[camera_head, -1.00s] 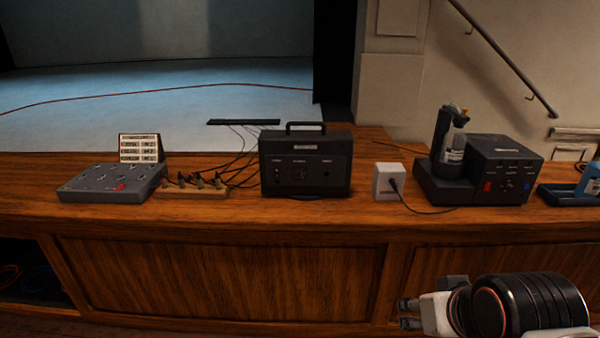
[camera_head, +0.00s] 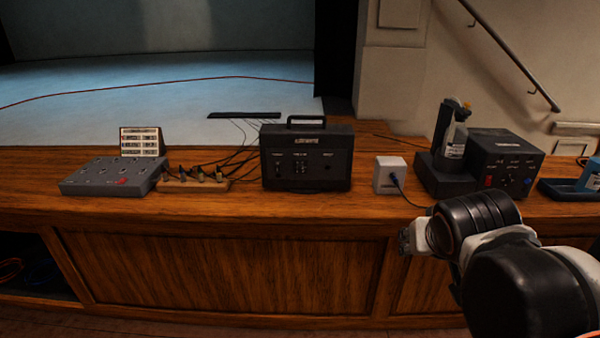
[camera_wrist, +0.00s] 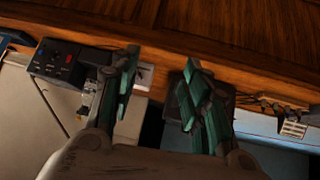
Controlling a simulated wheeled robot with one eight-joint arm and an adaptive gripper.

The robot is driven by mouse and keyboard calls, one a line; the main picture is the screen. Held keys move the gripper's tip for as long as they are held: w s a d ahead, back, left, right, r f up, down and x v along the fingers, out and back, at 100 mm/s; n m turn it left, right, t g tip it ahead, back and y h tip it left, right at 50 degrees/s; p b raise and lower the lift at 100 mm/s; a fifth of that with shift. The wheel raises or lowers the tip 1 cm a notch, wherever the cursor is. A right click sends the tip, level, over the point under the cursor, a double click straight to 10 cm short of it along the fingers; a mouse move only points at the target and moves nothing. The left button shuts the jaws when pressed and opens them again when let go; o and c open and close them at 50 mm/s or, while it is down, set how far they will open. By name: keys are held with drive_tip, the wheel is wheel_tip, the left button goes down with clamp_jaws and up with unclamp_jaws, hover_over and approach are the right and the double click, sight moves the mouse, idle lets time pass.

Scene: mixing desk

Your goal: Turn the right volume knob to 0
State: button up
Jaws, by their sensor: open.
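A black box with a top handle (camera_head: 306,165) stands upright mid-desk; small controls and labels show on its front. A grey control panel (camera_head: 110,177) with small controls and a red part lies at the left. A black machine (camera_head: 506,160) with red and blue controls stands at the right. Which control is the right volume knob is too small to tell. My gripper (camera_head: 404,240) is in front of the desk, below the white outlet box, touching nothing. In the wrist view my gripper (camera_wrist: 162,62) is open and empty, its right finger partly hiding the black box (camera_wrist: 176,106).
The white outlet box (camera_head: 389,174) with a plugged cable stands between the black box and the machine. A wooden strip of plugs (camera_head: 195,186) with loose cables lies left of the black box. A small sign (camera_head: 141,142) stands behind the grey panel. The desk's front strip (camera_head: 300,212) is clear.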

drive_tip(key=w+a+r+m+t+h+p, duration=0.1)
drive_tip(key=w+a+t, duration=0.2)
drive_tip(key=w, duration=1.2)
drive_tip(key=w+a+r+t+h, duration=0.1)
drive_tip(key=w+a+t, duration=0.15)
drive_tip(key=w, duration=1.25)
drive_tip(key=n+t+y+b, duration=0.2)
drive_tip(key=t+y+b, duration=0.1)
drive_tip(key=t+y, duration=0.1)
approach(300, 170)
drive_tip(key=w, duration=0.7)
drive_tip(key=shift+w, duration=0.75)
clamp_jaws()
